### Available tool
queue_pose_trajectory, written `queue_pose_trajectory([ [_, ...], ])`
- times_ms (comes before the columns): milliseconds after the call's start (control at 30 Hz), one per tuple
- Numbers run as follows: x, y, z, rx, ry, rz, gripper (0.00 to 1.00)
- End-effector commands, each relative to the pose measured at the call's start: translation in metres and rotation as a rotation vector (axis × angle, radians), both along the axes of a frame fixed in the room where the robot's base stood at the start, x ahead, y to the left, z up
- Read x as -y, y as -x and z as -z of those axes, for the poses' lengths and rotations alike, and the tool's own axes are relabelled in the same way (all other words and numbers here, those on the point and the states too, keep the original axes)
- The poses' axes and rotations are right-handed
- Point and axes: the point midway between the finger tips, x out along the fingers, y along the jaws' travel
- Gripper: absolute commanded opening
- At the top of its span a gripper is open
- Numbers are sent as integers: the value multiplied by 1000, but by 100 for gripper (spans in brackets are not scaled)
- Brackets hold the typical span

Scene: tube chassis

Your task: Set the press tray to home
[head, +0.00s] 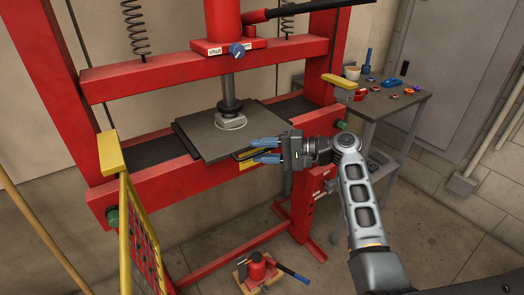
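The press tray (190,137) is a flat dark grey plate lying across the red press frame, under the vertical ram. A round metal piece (230,121) sits on it, below the ram's end, and it seems to touch the ram. My gripper (258,151) is at the tray's front right corner, its two blue fingers pointing left with a gap between them. A yellow strip (245,154) shows by the fingertips under the tray's edge. I cannot tell whether the fingers touch the tray or the strip.
The red press frame (205,63) surrounds the tray, with uprights on both sides. A yellow-framed guard (127,232) stands at the front left. A red bottle jack (257,268) is on the floor. A grey side table (397,106) with small parts stands at the right.

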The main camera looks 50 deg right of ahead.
Motion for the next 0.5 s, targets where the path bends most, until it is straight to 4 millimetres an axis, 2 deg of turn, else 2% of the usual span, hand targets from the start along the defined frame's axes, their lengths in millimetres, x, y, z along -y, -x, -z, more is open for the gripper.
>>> queue_pose_trajectory([
  [500,35,60,-9,-2,0,3,35],
])
